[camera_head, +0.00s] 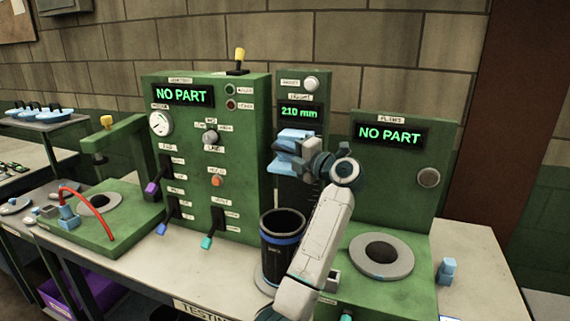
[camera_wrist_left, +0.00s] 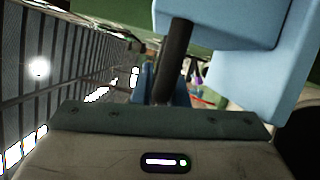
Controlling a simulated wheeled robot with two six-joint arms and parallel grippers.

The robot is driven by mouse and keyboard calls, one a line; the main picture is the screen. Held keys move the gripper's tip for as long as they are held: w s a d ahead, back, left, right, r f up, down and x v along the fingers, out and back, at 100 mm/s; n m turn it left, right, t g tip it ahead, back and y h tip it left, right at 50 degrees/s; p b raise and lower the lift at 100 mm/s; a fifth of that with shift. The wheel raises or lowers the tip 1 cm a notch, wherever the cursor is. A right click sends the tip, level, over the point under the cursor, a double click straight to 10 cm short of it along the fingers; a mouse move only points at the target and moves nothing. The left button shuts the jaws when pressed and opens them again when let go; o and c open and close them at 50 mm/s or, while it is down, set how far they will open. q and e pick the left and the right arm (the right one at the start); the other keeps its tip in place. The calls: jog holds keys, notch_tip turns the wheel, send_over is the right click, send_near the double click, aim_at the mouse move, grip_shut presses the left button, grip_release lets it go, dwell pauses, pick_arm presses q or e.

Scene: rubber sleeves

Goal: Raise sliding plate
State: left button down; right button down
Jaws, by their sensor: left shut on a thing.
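The sliding plate is the light blue piece (camera_head: 297,137) on the front of the narrow green column, under the display reading "210 mm". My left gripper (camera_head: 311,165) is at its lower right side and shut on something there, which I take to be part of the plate. The grip itself is too small to make out in the head view. In the left wrist view the light blue plate (camera_wrist_left: 285,75) fills the upper right, with a dark rod (camera_wrist_left: 175,60) beside it. A black cylinder with a blue band (camera_head: 283,240) stands upright below the plate. My right gripper is not in view.
A large green panel (camera_head: 240,130) reading "NO PART", with levers and knobs, stands left of the column. A green unit with a grey ring (camera_head: 382,255) stands to the right. A small blue part (camera_head: 447,270) is on the right of the bench. A red hose (camera_head: 95,205) is at left.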

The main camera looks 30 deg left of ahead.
pick_arm(q)
jog(key=shift+r, duration=0.65)
jog(key=c, duration=1.5)
grip_release()
jog(key=shift+o, duration=0.2)
jog(key=shift+d+f, duration=0.1)
jog(key=shift+f, duration=0.05)
jog(key=shift+d+f, duration=0.15)
jog(key=shift+d, duration=0.15)
jog(key=s+d+b, duration=0.1)
jog(key=d+b, duration=0.3)
jog(key=d, duration=0.6)
jog(key=shift+s+b, duration=0.35)
jog(key=shift+b, duration=0.05)
